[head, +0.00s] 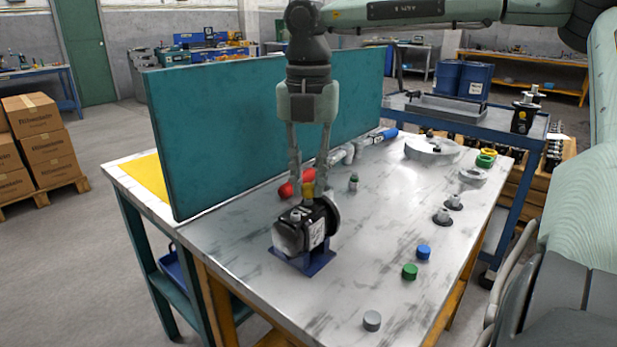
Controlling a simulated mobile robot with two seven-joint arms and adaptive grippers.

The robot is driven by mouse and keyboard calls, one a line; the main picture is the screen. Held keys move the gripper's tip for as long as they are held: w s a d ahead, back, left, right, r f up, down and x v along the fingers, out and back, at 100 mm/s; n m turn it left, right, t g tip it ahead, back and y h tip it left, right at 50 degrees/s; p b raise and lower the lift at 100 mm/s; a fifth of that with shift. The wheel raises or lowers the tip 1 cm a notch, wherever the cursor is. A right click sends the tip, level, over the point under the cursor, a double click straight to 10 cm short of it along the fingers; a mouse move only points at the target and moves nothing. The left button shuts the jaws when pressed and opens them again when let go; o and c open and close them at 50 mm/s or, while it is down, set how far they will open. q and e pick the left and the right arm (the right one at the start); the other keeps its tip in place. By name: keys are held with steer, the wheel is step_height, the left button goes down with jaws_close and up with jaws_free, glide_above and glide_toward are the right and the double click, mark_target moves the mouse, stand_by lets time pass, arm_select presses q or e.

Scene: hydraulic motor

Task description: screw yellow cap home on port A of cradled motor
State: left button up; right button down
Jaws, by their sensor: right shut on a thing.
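My right gripper (309,180) points straight down over the motor, shut on the yellow cap (308,189). The cap is at the top of the black and silver motor (294,232); I cannot tell how far it sits on the port. The motor rests in a blue cradle (318,262) on the workbench (360,260). A silver fitting stands on top of the motor, left of the cap. A round dark flange is on its right side. My left gripper is not in view.
A teal panel (215,130) stands behind the motor. A red object (287,190) lies behind it. Blue (423,252), green (410,271) and grey (372,320) caps stand on the bench to the right and front. The bench between them and the motor is clear.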

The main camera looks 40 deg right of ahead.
steer(key=shift+b, duration=0.3)
stand_by(0.5)
steer(key=shift+f+b, duration=0.45)
stand_by(0.4)
steer(key=shift+f+m+b, duration=0.2)
steer(key=shift+m+b, duration=0.5)
steer(key=m+b, duration=0.2)
steer(key=m, duration=0.1)
steer(key=shift+s+a, duration=0.1)
steer(key=shift+m, duration=0.7)
